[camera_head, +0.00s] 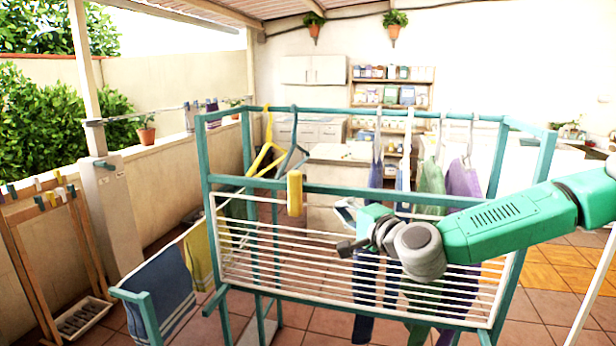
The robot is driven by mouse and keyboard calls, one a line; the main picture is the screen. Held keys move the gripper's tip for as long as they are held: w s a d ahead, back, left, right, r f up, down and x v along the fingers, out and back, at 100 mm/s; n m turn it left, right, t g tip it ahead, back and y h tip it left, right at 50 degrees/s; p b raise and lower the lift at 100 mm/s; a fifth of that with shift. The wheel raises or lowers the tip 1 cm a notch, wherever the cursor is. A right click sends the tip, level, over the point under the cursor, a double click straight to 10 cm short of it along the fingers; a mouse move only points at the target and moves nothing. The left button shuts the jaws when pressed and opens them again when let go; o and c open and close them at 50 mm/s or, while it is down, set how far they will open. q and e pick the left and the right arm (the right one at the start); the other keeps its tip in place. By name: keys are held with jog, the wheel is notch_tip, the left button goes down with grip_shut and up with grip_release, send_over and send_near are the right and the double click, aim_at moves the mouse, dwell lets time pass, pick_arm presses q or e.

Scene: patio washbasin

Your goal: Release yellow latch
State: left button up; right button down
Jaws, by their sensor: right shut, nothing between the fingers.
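The yellow latch (295,193) is an upright yellow block on the teal crossbar of the drying rack (400,192), left of the middle of the view. Below it hangs a white wire panel (300,258) in a slanted frame. My right arm comes in from the right. My right gripper (345,248) is shut and empty, in front of the wire panel, to the right of and below the latch and apart from it. The arm hides part of the panel and some hanging cloths. My left gripper is not in view.
Yellow and grey hangers (268,150) and several cloths hang from the rack's top bar. A blue towel (160,290) hangs at lower left. A wooden rack (50,240) with clips stands far left. Shelves (392,92) stand at the back.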

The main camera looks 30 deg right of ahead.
jog(key=r, duration=0.1)
jog(key=p, duration=0.1)
send_near(302, 183)
jog(key=w+d, duration=0.1)
jog(key=w, duration=0.5)
jog(key=shift+w+d+f+m+h, duration=0.15)
jog(key=shift+w+f+m+h, duration=0.2)
jog(key=shift+w, duration=0.2)
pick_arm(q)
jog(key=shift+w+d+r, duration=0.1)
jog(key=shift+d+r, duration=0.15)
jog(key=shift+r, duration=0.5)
pick_arm(e)
jog(key=shift+r, duration=0.1)
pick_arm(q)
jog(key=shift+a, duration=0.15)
pick_arm(e)
jog(key=shift+a, duration=0.35)
